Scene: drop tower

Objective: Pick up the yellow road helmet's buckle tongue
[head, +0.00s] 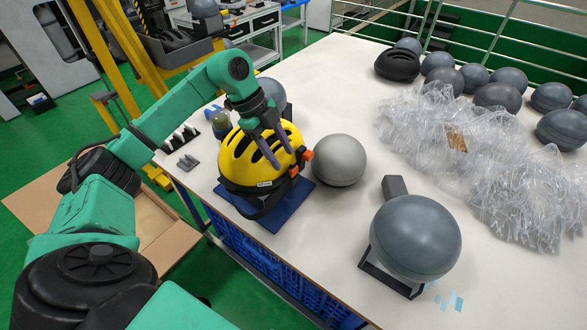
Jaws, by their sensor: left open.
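The yellow road helmet (238,160), with dark vents and a dark lower rim, sits on a dark form over a blue board (272,221) at the table's near left edge. Two small orange pieces show at its right side, an upper one (307,154) and a lower one (293,171). I cannot tell which, if either, is the buckle tongue. My left gripper (283,160) reaches down from above, its two grey fingers spread and empty in front of the helmet's right side, just left of the orange pieces. They hide part of the shell. My right gripper is not in view.
A grey ball (339,160) stands close right of the helmet. A larger dark grey ball (416,237) on a black stand is nearer. Clear plastic wrap (480,150) and several dark headforms fill the table's right side. A grey-blue ball (272,93) stands behind the helmet.

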